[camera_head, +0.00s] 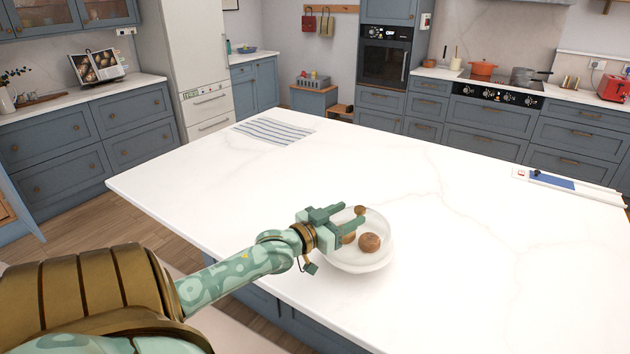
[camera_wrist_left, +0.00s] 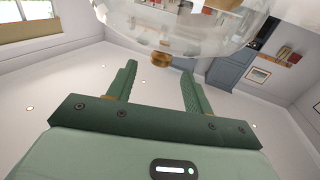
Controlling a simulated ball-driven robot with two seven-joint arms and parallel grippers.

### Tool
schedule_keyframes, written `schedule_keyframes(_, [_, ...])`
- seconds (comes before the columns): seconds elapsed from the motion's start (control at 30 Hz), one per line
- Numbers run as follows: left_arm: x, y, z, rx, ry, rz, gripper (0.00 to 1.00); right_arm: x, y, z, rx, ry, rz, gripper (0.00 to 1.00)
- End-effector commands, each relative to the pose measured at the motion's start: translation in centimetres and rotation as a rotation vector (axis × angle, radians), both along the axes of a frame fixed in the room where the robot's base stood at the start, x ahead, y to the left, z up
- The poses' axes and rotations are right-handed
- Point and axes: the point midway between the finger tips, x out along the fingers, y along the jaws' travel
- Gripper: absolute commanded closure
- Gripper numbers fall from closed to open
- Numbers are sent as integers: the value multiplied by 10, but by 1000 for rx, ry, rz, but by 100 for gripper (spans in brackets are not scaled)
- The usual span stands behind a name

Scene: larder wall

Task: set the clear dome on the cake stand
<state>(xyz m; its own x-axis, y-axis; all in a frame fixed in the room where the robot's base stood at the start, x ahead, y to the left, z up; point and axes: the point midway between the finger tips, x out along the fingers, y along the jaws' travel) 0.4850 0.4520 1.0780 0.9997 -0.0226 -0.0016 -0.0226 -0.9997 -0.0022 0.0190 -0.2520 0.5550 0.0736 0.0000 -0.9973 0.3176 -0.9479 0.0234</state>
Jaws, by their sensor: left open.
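The clear dome (camera_head: 376,222) stands upright over several brown buns (camera_head: 369,243) on the white cake stand (camera_head: 358,268), on the near part of the island. I cannot tell whether its rim sits evenly all round. Its brass knob (camera_head: 360,210) is on top. My left gripper (camera_head: 352,214) reaches in from the left at knob height, open and empty. In the left wrist view the knob (camera_wrist_left: 162,59) shows in the gap just past the open fingertips (camera_wrist_left: 157,69), apart from both fingers, with the dome (camera_wrist_left: 190,22) beyond. My right gripper is not in view.
The white island top (camera_head: 470,240) is clear around the stand. A striped cloth (camera_head: 272,131) lies at its far left edge, and a blue and white item (camera_head: 555,181) lies at the far right. Cabinets and the hob stand beyond the island.

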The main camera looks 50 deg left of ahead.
Motion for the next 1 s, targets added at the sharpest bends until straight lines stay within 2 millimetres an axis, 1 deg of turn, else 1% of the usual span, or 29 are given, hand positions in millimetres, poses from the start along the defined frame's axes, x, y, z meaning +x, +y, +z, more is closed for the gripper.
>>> schedule_keyframes(0.03, [-14,0,0,-1,4,0,49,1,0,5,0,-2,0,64])
schedule_keyframes(0.3, [-87,2,1,-1,4,-1,49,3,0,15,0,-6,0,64])
schedule_keyframes(0.4, [-108,2,1,-2,3,0,49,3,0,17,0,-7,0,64])
schedule_keyframes(0.5, [-123,3,1,-2,1,0,49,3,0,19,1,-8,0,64])
schedule_keyframes(0.67, [-135,3,1,-2,-1,0,49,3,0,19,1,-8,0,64])
schedule_keyframes(1.0, [-136,3,1,-2,-2,0,49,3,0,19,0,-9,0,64])
